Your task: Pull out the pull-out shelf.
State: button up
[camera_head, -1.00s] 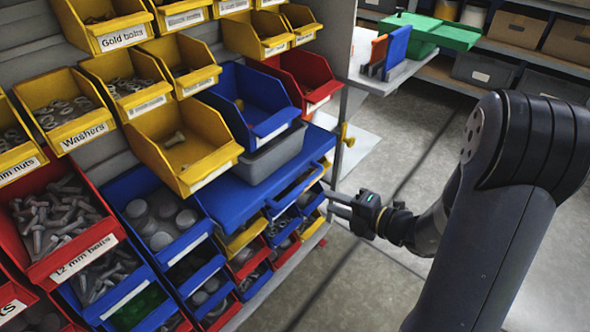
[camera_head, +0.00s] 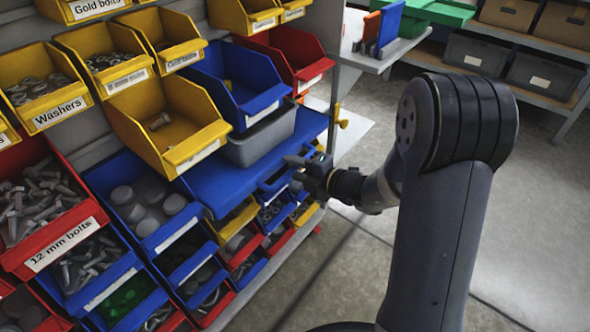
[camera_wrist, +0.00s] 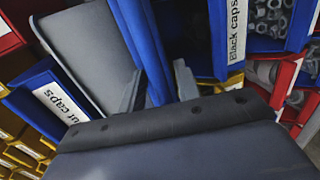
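The blue pull-out shelf (camera_head: 213,183) sits in the rack below the blue and yellow bins. A blue bar runs along its front (camera_head: 281,175). My gripper (camera_head: 296,170) is at that front edge, at its right part. In the wrist view a blue bar (camera_wrist: 143,40) runs down between my two fingers (camera_wrist: 158,92), one finger on each side. The fingers look apart, and whether they touch the bar is hard to tell. The fingertips' far ends are partly hidden.
A grey bin (camera_head: 262,138) stands on the shelf. Small bins of caps and nuts (camera_head: 235,240) sit close below it. A yellow knob (camera_head: 342,123) sticks out from the rack's right post. The floor (camera_head: 370,270) in front is clear.

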jog(key=shift+c, duration=0.3)
grip_shut()
dwell(0.3)
